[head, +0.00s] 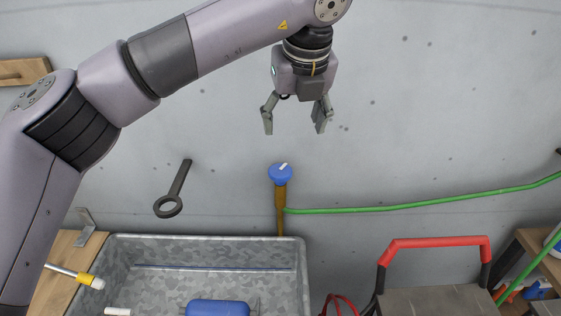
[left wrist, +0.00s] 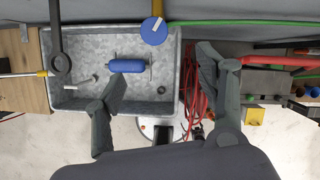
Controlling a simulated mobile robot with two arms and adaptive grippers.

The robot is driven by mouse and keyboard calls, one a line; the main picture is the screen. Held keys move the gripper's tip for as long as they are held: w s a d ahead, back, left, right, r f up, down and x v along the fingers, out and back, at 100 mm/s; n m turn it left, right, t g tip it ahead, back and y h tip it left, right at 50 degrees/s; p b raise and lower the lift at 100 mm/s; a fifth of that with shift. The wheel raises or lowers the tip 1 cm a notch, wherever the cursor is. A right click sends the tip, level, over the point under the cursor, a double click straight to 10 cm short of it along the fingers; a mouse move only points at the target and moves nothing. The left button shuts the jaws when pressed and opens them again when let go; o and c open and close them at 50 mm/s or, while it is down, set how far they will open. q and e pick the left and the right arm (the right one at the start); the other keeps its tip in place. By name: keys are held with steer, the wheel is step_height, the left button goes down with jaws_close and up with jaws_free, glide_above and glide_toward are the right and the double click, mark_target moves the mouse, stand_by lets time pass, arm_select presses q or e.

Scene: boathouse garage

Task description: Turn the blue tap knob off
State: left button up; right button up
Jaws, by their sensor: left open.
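The blue tap knob (head: 281,174) is a round knob with a white pointer mark, on top of a brass-brown tap pipe (head: 281,208) by the grey wall. It also shows in the left wrist view (left wrist: 154,31), ahead of the fingers and between their lines. The white mark slants up to the right in the head view. My left gripper (head: 296,130) points down, open and empty, above the knob and slightly right of it in the picture, apart from it. Its fingers also show in the left wrist view (left wrist: 160,80). My right gripper is not in view.
A green hose (head: 400,207) runs right from the tap. A galvanized metal tub (head: 303,262) holding a blue cylinder (head: 217,307) stands below left. A dark ring-ended tool (head: 172,200) hangs on the wall. A red-handled frame (head: 435,243) stands at lower right.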

arm_select(q)
steer(key=p, duration=0.7)
glide_toward(280, 170)
steer(key=x, duration=0.8)
steer(key=shift+d, duration=0.1)
steer(key=shift+w+f, duration=0.2)
steer(key=shift+f, duration=0.15)
steer(key=c, duration=1.1)
